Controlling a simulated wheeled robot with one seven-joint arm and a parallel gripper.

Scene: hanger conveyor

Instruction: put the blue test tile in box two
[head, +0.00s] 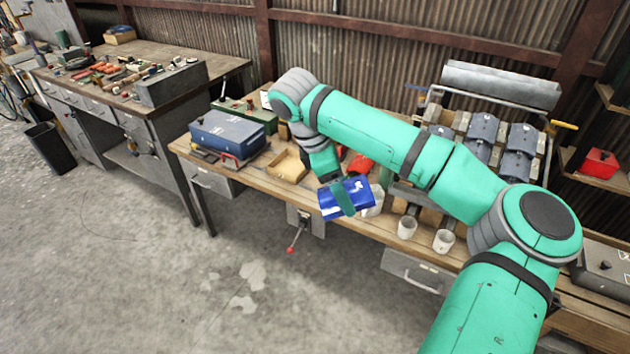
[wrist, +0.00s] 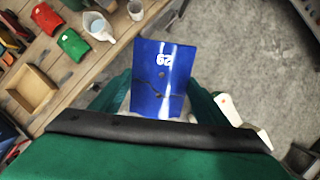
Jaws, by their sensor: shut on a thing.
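My gripper (head: 343,200) is shut on the blue test tile (head: 361,193) and holds it in the air at the front edge of the workbench. In the wrist view the tile (wrist: 164,66) is a slightly curved glossy blue plate with white marking like "62" and dark crack-like lines. Green fingers flank it. I see no readable label for box two, so I cannot tell which container it is. Candidates on the bench include an open wooden tray (head: 287,166), left of the gripper, and a blue-grey box (head: 227,137) farther left.
White cups (head: 407,227) stand along the bench front, right of the tile. Red and green pieces (wrist: 73,43) and a jug (wrist: 97,24) lie near it. A rack of grey tiles (head: 483,127) stands behind my arm. Open concrete floor (head: 240,270) lies in front.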

